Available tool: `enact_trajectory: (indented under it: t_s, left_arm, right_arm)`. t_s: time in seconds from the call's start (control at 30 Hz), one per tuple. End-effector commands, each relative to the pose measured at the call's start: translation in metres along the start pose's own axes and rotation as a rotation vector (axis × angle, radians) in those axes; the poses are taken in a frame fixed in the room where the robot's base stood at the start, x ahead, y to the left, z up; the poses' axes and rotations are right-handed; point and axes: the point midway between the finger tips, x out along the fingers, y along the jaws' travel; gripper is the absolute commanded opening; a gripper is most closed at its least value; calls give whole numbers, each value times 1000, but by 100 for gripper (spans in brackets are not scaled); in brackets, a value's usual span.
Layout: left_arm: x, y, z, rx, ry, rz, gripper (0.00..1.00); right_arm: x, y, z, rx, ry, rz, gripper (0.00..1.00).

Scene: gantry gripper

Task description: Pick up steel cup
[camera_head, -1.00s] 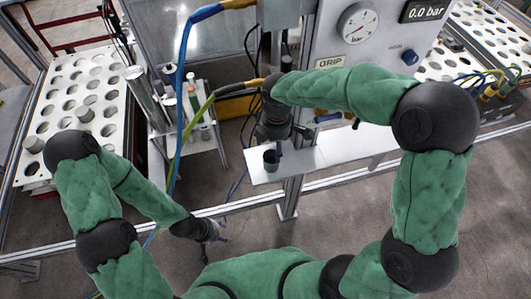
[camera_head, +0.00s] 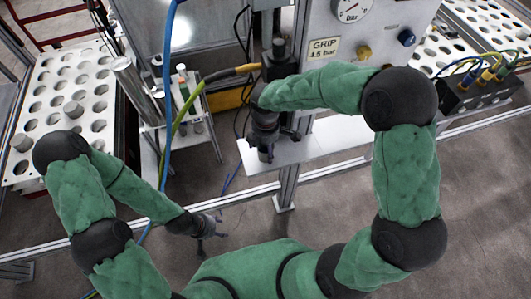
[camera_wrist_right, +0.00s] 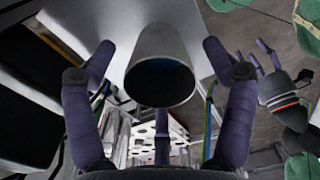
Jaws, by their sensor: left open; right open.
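The steel cup (camera_wrist_right: 160,66) shows in the right wrist view as a grey metal cylinder with its dark open mouth toward the camera. It stands on the white shelf (camera_head: 318,146). In the head view the cup (camera_head: 265,154) is mostly hidden under my right gripper (camera_head: 268,148). My right gripper, also in the right wrist view (camera_wrist_right: 165,62), is open, with its dark fingers spread on both sides of the cup. I see gaps beside the cup there. My left gripper (camera_head: 210,234) is open and empty, low in front of the frame rail.
A panel with a gauge (camera_head: 352,8) and a GRIP label rises behind the shelf. A blue hose (camera_head: 168,90) and a yellow-green cable (camera_head: 182,110) hang left. White perforated racks (camera_head: 70,85) stand left and far right. The shelf's right part is clear.

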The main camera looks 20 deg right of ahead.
Motion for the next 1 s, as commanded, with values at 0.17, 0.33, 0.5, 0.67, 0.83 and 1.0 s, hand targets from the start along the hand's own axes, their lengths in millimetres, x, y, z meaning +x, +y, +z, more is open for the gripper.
enact_trajectory:
  t_s: [0.17,0.33,0.5,0.67,0.83,1.0]
  left_arm:
    - [4,-1,0,0,0,0,52]
    - [3,-1,0,0,0,0,52]
    - [3,-1,0,0,0,0,52]
    - [3,-1,0,0,0,0,52]
    - [3,-1,0,0,0,0,52]
    - [0,0,0,0,0,0,52]
  right_arm:
    - [11,1,0,0,0,3,84]
    - [10,1,0,0,0,2,78]
    - [10,0,0,0,0,2,30]
    - [10,0,0,0,0,2,22]
    - [10,0,0,0,0,2,22]
    - [2,0,0,0,0,2,22]
